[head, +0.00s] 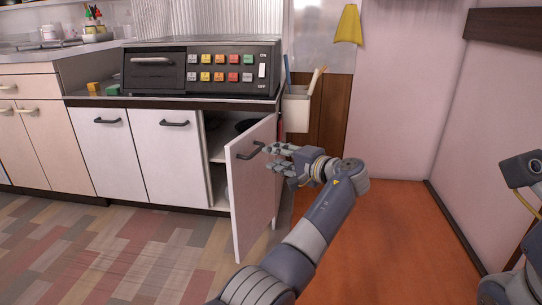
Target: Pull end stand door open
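The end stand door (254,200) is a white panel that stands swung partly open at the right end of the counter. Its dark handle (245,153) is on its outer face near the top. My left gripper (270,158) is at the upper right part of the door, just right of the handle. Its fingers look spread apart, with nothing seen between them. I cannot tell whether a fingertip touches the door or handle. Part of my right arm shows at the right edge, but its gripper is not in view.
The cabinet opening (217,140) behind the door shows shelves and a dark dish. A black panel with coloured buttons (203,70) sits on the counter. A utensil holder (296,108) hangs beside it. Two closed white doors are left. The orange floor (390,230) at right is clear.

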